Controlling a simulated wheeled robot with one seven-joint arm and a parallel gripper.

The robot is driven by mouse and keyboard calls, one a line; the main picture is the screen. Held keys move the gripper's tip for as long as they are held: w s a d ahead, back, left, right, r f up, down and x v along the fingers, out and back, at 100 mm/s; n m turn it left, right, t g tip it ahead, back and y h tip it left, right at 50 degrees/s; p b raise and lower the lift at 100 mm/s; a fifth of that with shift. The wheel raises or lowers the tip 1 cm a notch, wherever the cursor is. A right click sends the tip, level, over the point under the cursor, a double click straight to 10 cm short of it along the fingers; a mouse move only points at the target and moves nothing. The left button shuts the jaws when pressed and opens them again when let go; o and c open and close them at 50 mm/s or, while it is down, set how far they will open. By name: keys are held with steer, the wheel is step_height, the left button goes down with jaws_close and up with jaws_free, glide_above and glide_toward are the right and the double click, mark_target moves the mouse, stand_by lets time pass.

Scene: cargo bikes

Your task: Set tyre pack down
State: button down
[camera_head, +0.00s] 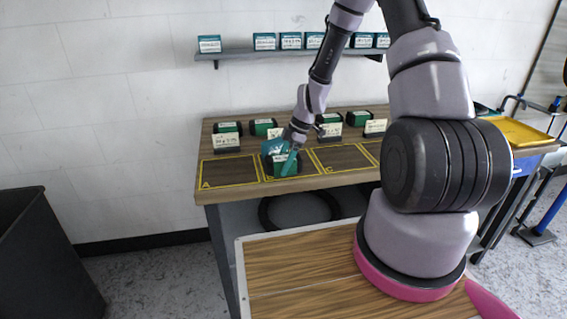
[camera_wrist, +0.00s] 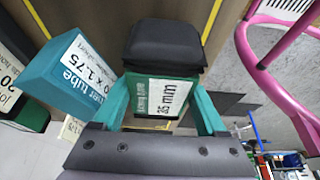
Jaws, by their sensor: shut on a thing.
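The tyre pack (camera_head: 284,166) is a folded black tyre with a green band and a white label. It shows large in the wrist view (camera_wrist: 165,48), its label reading 35 mm. My gripper (camera_head: 287,162) has its two teal fingers shut on the green band, one on each side, as the wrist view (camera_wrist: 162,98) shows. The pack is at the yellow-outlined bay between bay A (camera_head: 228,171) and bay C (camera_head: 342,158) on the wooden bench (camera_head: 222,192). I cannot tell whether its underside touches the bench.
A teal inner tube box (camera_wrist: 72,72) stands close beside the left finger in the wrist view. Label cards (camera_head: 226,142) and more green-banded packs (camera_head: 263,127) line the back of the bench. Bays A and C are empty. A yellow tray (camera_head: 515,132) lies at right.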

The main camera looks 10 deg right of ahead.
steer(key=shift+f, duration=0.15)
jaws_free()
steer(key=v, duration=1.2)
steer(key=shift+r, duration=0.25)
steer(key=s+d+r+m+t+h, duration=0.15)
steer(key=s+r+m, duration=0.3)
steer(key=r, duration=0.55)
steer(key=s+r+m+t+h, duration=0.1)
steer(key=s+r+m+t, duration=0.1)
steer(key=s+r+m, duration=0.5)
steer(key=s+d+r+m+t, duration=0.1)
steer(key=s+r+m+t, duration=0.2)
steer(key=s+r+m, duration=0.7)
step_height(320, 180, up, 3)
steer(key=shift+s+d+f+m+t, duration=0.15)
steer(key=shift+s+f+m+t, duration=0.05)
steer(key=shift+s+m+t, duration=0.2)
